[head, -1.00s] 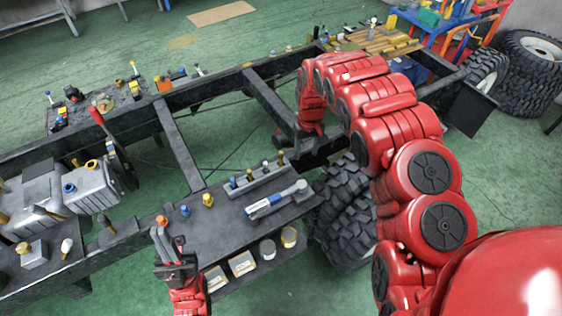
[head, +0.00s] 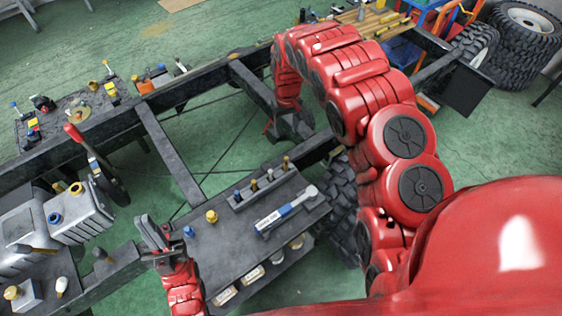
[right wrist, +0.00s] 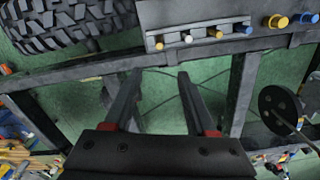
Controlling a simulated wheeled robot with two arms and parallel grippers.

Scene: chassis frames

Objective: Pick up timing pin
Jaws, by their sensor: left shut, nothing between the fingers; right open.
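I cannot tell which piece is the timing pin. Several small pins (head: 270,175) with gold, blue or pale heads stand upright in a dark rack (head: 244,207) on the grey side shelf. They also show in the right wrist view (right wrist: 215,33), near its top. My right gripper (right wrist: 160,74) is open and empty over the chassis frame, with its fingers pointing towards the rack but apart from it. In the head view its fingers (head: 290,128) are hard to make out. My left gripper (head: 154,229) is shut and empty at the shelf's left corner.
A torque wrench (head: 288,210) lies on the shelf (head: 225,250). A gold knob (head: 211,216) and a blue knob (head: 188,231) stand left of the rack. Dark frame rails (head: 168,150) cross the scene. A tyre (head: 340,200) sits right of the shelf. Green floor shows between the rails.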

